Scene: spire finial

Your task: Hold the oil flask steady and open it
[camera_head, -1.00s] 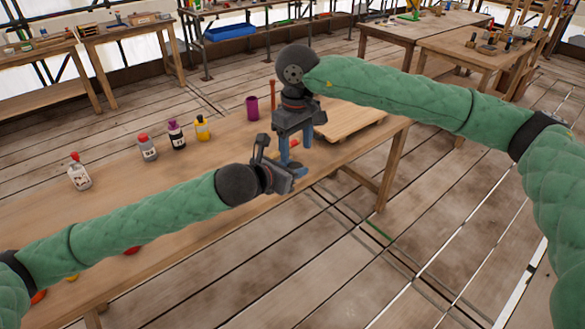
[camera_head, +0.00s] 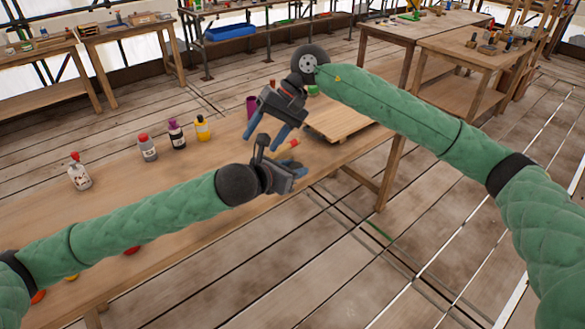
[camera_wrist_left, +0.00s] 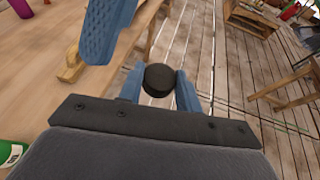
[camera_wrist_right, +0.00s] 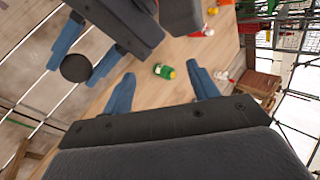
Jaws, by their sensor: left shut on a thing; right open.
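My left gripper (camera_head: 290,172) is low over the near edge of the workbench. In the left wrist view its blue fingers (camera_wrist_left: 158,88) are shut on the oil flask (camera_wrist_left: 160,80), of which only the round black top shows. The same black top (camera_wrist_right: 76,68) shows between those fingers in the right wrist view. The flask's body is hidden, and I cannot tell whether it is open. My right gripper (camera_head: 267,128) is above and a little left of the left one, tilted, with its fingers apart and empty. One right finger (camera_wrist_left: 100,30) shows in the left wrist view, apart from the flask.
On the workbench (camera_head: 150,215) stand a red-topped white bottle (camera_head: 79,173), a grey bottle (camera_head: 147,148), a dark bottle (camera_head: 176,134), a yellow bottle (camera_head: 202,128) and a purple cup (camera_head: 251,106). A wooden board (camera_head: 340,122) lies at right. A green bottle (camera_wrist_right: 165,72) shows in the right wrist view.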

